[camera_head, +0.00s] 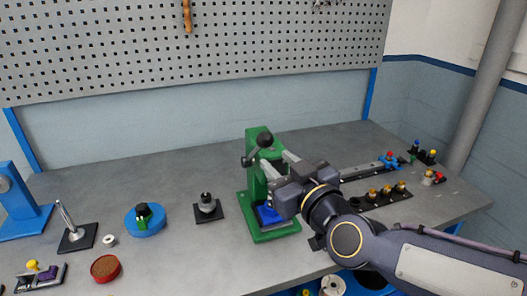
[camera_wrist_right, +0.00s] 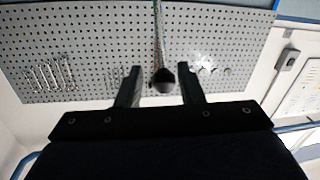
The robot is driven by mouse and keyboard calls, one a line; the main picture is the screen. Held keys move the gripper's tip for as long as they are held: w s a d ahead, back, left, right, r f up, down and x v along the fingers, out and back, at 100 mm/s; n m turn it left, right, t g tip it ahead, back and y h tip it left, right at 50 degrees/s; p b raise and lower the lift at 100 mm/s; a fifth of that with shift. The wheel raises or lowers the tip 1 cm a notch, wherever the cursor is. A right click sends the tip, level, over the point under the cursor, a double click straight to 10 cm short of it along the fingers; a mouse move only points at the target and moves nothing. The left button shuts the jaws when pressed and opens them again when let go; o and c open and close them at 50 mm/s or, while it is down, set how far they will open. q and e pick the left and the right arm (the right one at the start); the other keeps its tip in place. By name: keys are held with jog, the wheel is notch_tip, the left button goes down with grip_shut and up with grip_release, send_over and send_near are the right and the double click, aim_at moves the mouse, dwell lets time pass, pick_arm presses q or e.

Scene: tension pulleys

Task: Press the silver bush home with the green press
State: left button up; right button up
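The green press (camera_head: 257,150) stands on the bench at the middle of the head view, with a blue block (camera_head: 268,214) low in it. Its lever carries a black ball knob (camera_head: 265,140). My right gripper (camera_head: 277,160) is in front of the press's upper part and hides some of it. In the right wrist view its two fingers are apart, with a dark round knob (camera_wrist_right: 162,82) showing between them; contact cannot be told. I cannot make out the silver bush in the press. A small pale ring (camera_head: 109,240) lies on the bench at left. My left gripper is not in view.
A black-based stand with a silver part (camera_head: 207,204), a blue round holder (camera_head: 145,220) and a red dish (camera_head: 105,268) stand left of the press. A dark strip with several brass parts (camera_head: 385,193) lies right. A pegboard (camera_head: 200,50) rises behind.

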aim_at(260, 145)
jog(key=x, duration=0.8)
jog(key=shift+a+r, duration=0.15)
jog(key=shift+r, duration=0.05)
jog(key=shift+s, duration=0.1)
grip_shut()
